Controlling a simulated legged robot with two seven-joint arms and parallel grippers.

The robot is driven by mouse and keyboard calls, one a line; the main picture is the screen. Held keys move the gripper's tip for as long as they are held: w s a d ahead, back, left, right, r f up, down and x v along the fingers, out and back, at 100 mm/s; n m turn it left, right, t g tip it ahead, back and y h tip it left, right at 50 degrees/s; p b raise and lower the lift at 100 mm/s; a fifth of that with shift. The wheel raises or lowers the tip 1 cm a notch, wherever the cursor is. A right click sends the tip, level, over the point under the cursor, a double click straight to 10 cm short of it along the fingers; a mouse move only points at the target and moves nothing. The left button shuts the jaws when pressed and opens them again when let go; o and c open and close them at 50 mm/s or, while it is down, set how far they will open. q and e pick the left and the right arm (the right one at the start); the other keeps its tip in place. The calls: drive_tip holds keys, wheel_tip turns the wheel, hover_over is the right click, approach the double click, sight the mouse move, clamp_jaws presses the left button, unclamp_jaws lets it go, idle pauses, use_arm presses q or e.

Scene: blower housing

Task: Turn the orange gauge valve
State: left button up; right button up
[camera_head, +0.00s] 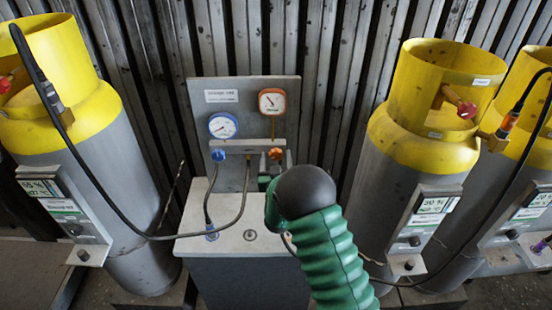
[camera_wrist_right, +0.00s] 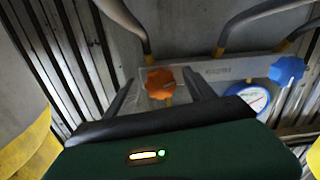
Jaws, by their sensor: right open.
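The orange gauge valve (camera_head: 276,153) is a small knob on the metal bracket below the orange-rimmed gauge (camera_head: 271,101). In the right wrist view the orange valve (camera_wrist_right: 161,83) appears between the two dark fingers of my right gripper (camera_wrist_right: 159,78). The fingers are open and spread on either side of it; I cannot tell whether they touch it. In the head view my green right arm with its black rounded joint comes up from below, and the right gripper (camera_head: 268,182) is mostly hidden behind it, just below the valve. My left gripper is not in view.
A blue valve (camera_head: 218,155) and blue-rimmed gauge (camera_head: 223,125) sit left of the orange one on the grey panel (camera_head: 232,88). Yellow-topped gas cylinders (camera_head: 60,65) (camera_head: 425,140) stand on both sides. A black hose (camera_head: 110,212) runs from the left cylinder to the station.

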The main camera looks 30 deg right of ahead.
drive_tip(key=shift+c, duration=0.2)
drive_tip(key=shift+s, duration=0.1)
drive_tip(key=c, duration=1.3)
drive_tip(key=shift+f+m+b, duration=0.15)
drive_tip(key=shift+m+b, duration=0.75)
drive_tip(key=shift+b, duration=0.3)
drive_tip(key=m+b, duration=0.8)
drive_tip(key=b, duration=0.1)
drive_tip(key=shift+a+f+m+b, duration=0.1)
drive_tip(key=shift+f+m+b, duration=0.05)
drive_tip(key=shift+m+b, duration=0.25)
drive_tip(key=m+b, duration=0.8)
drive_tip(key=b, duration=0.2)
drive_tip(key=shift+m, duration=0.4)
drive_tip(key=shift+m+b, duration=1.1)
drive_tip(key=shift+b, duration=0.2)
